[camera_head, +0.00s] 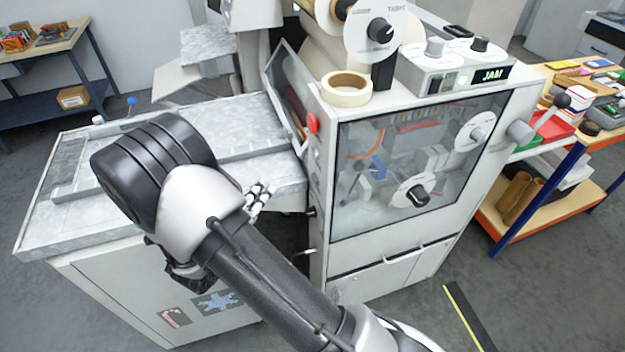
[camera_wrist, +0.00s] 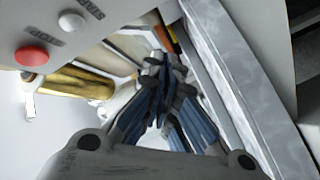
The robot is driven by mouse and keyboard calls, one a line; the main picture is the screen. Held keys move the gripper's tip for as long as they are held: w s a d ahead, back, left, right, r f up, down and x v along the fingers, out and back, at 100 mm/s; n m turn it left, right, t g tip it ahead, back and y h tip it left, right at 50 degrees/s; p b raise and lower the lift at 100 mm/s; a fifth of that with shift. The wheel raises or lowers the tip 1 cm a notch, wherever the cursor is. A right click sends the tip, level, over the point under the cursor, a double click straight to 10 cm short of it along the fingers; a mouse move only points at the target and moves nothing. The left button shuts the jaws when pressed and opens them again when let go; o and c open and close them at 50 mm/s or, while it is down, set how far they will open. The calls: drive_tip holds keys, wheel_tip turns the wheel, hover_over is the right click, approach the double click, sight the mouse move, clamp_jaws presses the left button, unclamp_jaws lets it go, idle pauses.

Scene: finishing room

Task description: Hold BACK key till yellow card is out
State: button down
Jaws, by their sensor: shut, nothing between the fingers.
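My gripper (camera_wrist: 166,72) is shut and empty in the wrist view, its blue-sided fingers together, pointing into the gap beside the machine's panel. In the head view its pale fingers (camera_head: 259,196) show past my dark wrist, over the right end of the grey table, left of the machine (camera_head: 330,190). No key marked BACK can be read in either view. No yellow card can be made out for sure; an orange strip (camera_wrist: 168,36) shows behind the fingertips. The machine's display (camera_head: 493,75) reads JAM.
A red STOP button (camera_wrist: 31,56) and a white START button (camera_wrist: 71,20) sit on the panel near my gripper. A gold roller (camera_wrist: 75,83) lies beyond. The clear door (camera_head: 285,85) stands tilted open. A tape roll (camera_head: 346,88) lies on the machine's top.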

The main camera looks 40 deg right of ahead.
sight(315, 179)
drive_tip(key=s+d, duration=0.2)
drive_tip(key=d, duration=0.6)
drive_tip(key=shift+s+d+b, duration=0.2)
drive_tip(key=shift+s+b, duration=0.05)
drive_tip(key=shift+b, duration=0.15)
idle(1.1)
drive_tip(key=shift+s+d, duration=0.1)
drive_tip(key=shift+d, duration=0.3)
drive_tip(key=shift+s+d, duration=0.15)
drive_tip(key=shift+d, duration=0.25)
idle(0.6)
drive_tip(key=shift+a, duration=0.1)
idle(3.8)
drive_tip(key=shift+w+a, duration=0.25)
drive_tip(key=shift+a, duration=0.45)
